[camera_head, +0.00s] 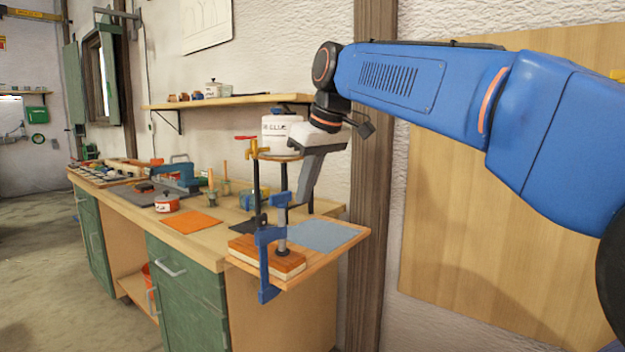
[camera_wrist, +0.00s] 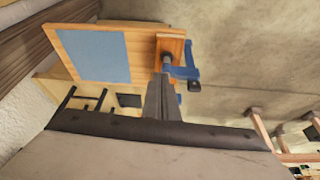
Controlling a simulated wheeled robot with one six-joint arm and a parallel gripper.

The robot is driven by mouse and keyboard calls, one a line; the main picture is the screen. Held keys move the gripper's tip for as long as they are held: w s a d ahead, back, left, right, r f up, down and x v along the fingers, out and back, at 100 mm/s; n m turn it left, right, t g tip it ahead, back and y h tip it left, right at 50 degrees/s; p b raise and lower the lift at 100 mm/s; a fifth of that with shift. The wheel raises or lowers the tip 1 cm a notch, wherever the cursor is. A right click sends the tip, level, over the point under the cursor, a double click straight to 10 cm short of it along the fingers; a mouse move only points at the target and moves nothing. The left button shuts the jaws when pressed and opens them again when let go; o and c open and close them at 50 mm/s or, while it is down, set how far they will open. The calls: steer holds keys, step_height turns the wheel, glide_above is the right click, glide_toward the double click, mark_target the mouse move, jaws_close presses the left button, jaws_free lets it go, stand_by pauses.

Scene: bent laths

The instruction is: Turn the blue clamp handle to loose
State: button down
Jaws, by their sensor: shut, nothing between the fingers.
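The blue clamp (camera_head: 266,265) grips the edge of a small wooden leaf at the bench's right end. Its grey screw (camera_head: 282,236) stands upright over a wooden block (camera_head: 280,260), with the blue handle (camera_head: 279,200) at its top. My gripper (camera_head: 303,197) is shut and empty, its fingers pointing down just right of the handle; whether they touch is unclear. In the wrist view, my gripper (camera_wrist: 163,82) hides part of the screw and handle, and the blue clamp (camera_wrist: 185,73) shows beside the block (camera_wrist: 172,47).
A grey-blue mat (camera_head: 325,235) lies on the leaf beside the block. A black stand with a yellow valve and red lever (camera_head: 254,147) and a white glue tub (camera_head: 280,130) are close behind my gripper.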

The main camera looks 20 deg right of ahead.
mark_target(281, 198)
steer(key=w, duration=0.1)
steer(key=w+a, duration=0.1)
steer(key=shift+w, duration=0.3)
